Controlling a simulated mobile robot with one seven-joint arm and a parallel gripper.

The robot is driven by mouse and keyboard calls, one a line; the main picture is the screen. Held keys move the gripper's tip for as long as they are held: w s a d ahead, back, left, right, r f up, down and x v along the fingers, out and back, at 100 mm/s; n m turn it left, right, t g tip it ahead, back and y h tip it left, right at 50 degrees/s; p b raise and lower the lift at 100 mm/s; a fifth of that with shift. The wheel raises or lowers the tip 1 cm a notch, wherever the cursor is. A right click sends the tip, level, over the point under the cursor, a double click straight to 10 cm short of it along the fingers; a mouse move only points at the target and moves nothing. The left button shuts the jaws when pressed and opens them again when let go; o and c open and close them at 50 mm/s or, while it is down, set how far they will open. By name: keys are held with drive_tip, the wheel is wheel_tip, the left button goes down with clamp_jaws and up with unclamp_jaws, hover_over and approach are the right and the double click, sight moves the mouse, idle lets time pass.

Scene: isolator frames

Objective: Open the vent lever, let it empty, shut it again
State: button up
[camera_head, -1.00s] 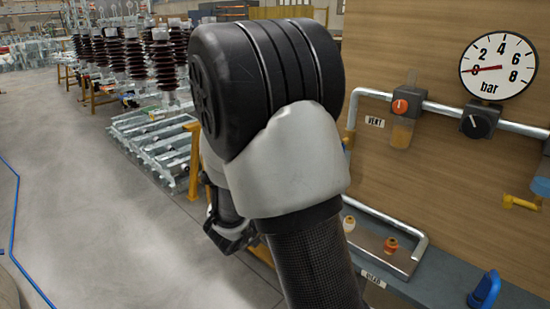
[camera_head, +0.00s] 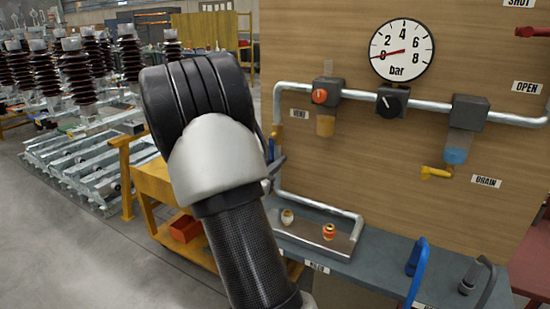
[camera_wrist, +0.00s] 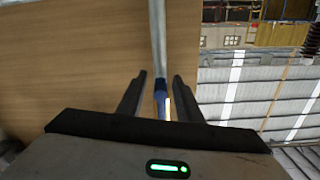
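A narrow blue piece, which looks like the vent lever (camera_wrist: 160,88), lies in line with the pipe in the wrist view. My gripper (camera_wrist: 159,76) is open, with a finger on each side of that piece and visible gaps. I cannot tell how deep the piece sits between the fingers. In the head view my arm hides most of the gripper and lever. The gauge (camera_head: 401,50) has its red needle near 0.
A black unit with an orange knob (camera_head: 320,96), a black regulator knob (camera_head: 391,101) and a drain unit with a yellow lever (camera_head: 437,173) sit along the pipe. A grey bench (camera_head: 340,262) stands below. A yellow cart (camera_head: 150,183) stands left of the panel.

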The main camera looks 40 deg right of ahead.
drive_tip(key=shift+x, duration=1.1)
clamp_jaws()
